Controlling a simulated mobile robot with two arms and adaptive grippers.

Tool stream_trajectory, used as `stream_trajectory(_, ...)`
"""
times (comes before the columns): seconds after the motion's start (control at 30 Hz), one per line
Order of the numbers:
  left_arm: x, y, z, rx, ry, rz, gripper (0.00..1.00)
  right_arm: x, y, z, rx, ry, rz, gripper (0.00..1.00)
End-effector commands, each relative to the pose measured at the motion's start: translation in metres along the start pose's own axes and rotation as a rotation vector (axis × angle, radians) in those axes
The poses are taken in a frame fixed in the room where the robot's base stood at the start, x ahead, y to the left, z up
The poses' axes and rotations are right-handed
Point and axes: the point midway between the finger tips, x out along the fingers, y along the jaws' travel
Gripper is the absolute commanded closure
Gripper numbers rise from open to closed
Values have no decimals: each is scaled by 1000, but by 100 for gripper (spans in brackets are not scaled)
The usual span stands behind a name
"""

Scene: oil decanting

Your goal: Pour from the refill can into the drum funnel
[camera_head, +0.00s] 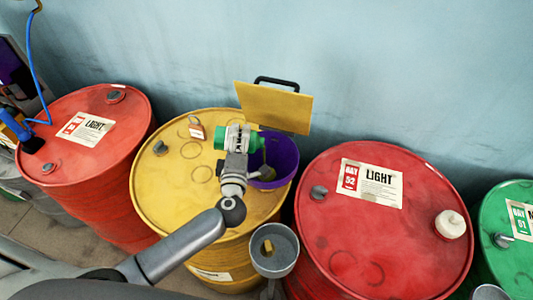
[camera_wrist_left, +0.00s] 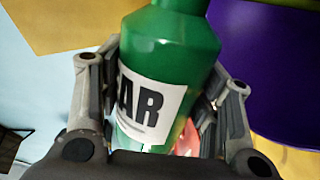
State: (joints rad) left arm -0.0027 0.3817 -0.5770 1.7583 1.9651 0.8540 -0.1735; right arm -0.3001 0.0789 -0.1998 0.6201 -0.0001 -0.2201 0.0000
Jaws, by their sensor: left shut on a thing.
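My left gripper (camera_head: 237,138) is shut around the middle of a green refill can (camera_head: 219,141), above the yellow drum (camera_head: 160,195). The can lies about level, with its narrower end pointing right. In the left wrist view the can (camera_wrist_left: 172,55) has a white label reading "AR", partly hidden, and sits between both fingers (camera_wrist_left: 160,100). The purple drum funnel (camera_head: 283,153) stands on the yellow drum, its yellow lid (camera_head: 272,106) raised. The can's narrower end is beside the funnel's left rim. The can's mouth is out of view. I see no stream of liquid.
Red drums (camera_head: 80,150) (camera_head: 350,255) stand to the left and right, and a green drum (camera_head: 515,265) is at the far right. A blue wall (camera_head: 400,70) is close behind.

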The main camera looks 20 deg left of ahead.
Motion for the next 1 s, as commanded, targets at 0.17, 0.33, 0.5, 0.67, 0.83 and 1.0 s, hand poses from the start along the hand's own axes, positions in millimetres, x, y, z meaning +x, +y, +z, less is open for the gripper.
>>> stream_trajectory(0.17, 0, 2, 0, 17, 3, 2, 77, -1, 0, 0, 0, 0, 0, 16)
stream_trajectory(0.33, 0, 3, 0, 32, 4, 2, 77, -2, 0, 0, 0, 0, 0, 16)
stream_trajectory(0.5, 0, 5, 1, 51, 5, 2, 77, -3, 0, 0, 0, 0, 0, 16)
stream_trajectory(0.67, 0, 6, 1, 69, 7, 2, 77, -3, 0, 0, 0, 0, 0, 16)
stream_trajectory(0.83, 0, 7, 2, 89, 8, 2, 77, -3, 1, 0, 0, 0, 1, 16)
stream_trajectory(1.0, 0, 8, 2, 109, 10, 2, 77, -3, 1, 0, 0, 0, 1, 16)
